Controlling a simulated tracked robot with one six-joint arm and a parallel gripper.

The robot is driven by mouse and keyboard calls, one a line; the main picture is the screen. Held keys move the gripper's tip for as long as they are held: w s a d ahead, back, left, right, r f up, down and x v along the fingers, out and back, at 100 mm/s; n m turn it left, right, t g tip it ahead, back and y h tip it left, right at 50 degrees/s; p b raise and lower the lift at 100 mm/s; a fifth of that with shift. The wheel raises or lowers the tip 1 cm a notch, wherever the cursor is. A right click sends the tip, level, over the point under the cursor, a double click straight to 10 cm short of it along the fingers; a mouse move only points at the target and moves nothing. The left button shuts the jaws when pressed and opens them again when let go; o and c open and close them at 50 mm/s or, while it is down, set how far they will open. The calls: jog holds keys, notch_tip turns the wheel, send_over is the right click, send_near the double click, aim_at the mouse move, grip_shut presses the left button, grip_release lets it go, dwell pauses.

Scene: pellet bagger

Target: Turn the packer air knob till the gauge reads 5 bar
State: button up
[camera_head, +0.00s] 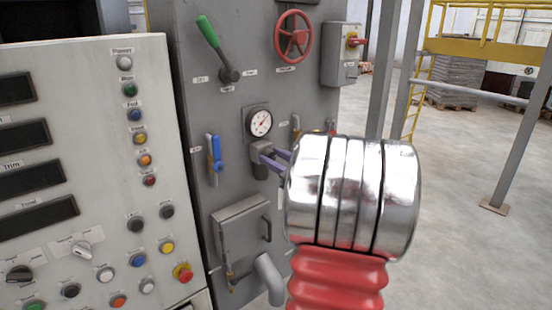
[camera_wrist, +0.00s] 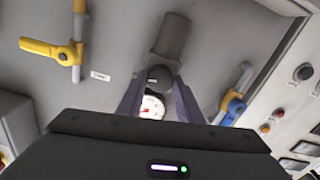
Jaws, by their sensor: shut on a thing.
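The pressure gauge (camera_head: 261,122) has a white round dial on the grey cabinet; its needle points to the upper right, but the figures are too small to read. Below it is the grey regulator body (camera_head: 261,151). My gripper (camera_head: 265,157) reaches in from the right with its purple fingers at the regulator. In the wrist view, the dark round air knob (camera_wrist: 160,75) sits between the fingertips, and my gripper is shut on it. The gauge also shows in the wrist view (camera_wrist: 152,107), partly hidden by my gripper.
A blue lever valve (camera_head: 216,153) is left of the regulator, and a yellow lever valve (camera_wrist: 68,52) is on its other side. A green-handled lever (camera_head: 209,32) and red handwheel (camera_head: 293,37) are above. A hatch (camera_head: 240,235) is below, a button panel (camera_head: 100,110) left.

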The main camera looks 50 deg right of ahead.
jog(key=n, duration=0.5)
jog(key=shift+f, duration=0.2)
jog(key=shift+a+f+n, duration=0.1)
jog(key=shift+a+n, duration=0.05)
jog(key=shift+n, duration=2.25)
jog(key=o, duration=0.8)
jog(key=shift+o, duration=1.1)
jog(key=v, duration=1.3)
jog(key=shift+s, duration=0.4)
